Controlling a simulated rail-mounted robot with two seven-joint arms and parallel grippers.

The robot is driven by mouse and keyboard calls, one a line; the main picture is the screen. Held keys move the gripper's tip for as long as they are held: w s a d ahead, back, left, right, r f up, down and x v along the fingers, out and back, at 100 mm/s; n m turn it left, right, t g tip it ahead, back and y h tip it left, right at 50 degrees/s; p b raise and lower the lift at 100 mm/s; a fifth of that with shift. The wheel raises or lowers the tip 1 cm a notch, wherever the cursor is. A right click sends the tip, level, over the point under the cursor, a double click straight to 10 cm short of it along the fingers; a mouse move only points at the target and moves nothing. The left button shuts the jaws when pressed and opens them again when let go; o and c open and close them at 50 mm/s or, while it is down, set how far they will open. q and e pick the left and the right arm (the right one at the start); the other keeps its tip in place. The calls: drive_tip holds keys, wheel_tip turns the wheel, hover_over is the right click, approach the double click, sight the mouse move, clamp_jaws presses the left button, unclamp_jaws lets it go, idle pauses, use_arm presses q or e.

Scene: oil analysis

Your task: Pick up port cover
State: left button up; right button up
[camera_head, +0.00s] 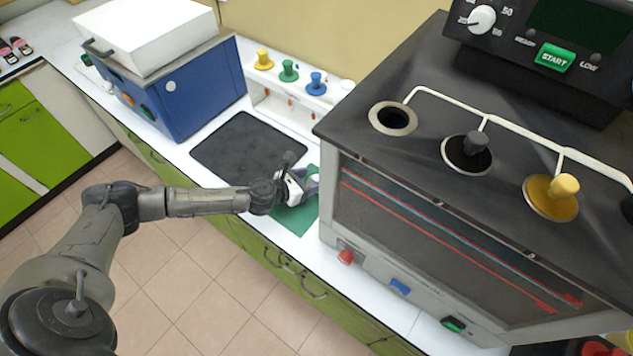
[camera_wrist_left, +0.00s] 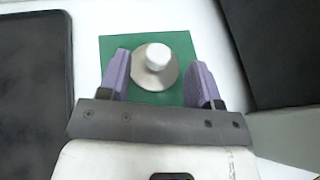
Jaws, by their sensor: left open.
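The port cover (camera_wrist_left: 157,72), a metallic disc with a white knob, lies on a green mat (camera_wrist_left: 112,48) in the left wrist view. My left gripper (camera_wrist_left: 161,80) is open, with one purple finger on each side of the cover. The fingers look apart from the disc; their height above the mat is hard to judge. In the head view my left gripper (camera_head: 298,186) is over the green mat (camera_head: 300,218) and mostly hides the cover. My right gripper does not show.
The dark analyser (camera_head: 440,220) stands close right of the gripper. Its top has an open port (camera_head: 393,118) plus black (camera_head: 467,153) and yellow (camera_head: 551,196) covers. A white rack (camera_head: 290,100) with coloured stoppers, a black pad (camera_head: 242,150) and a blue box (camera_head: 190,95) stand left.

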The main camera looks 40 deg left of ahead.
sight(316, 177)
use_arm(q)
drive_tip(key=shift+x, duration=2)
drive_tip(key=shift+c, duration=0.4)
drive_tip(key=shift+a, duration=0.1)
drive_tip(key=c, duration=0.9)
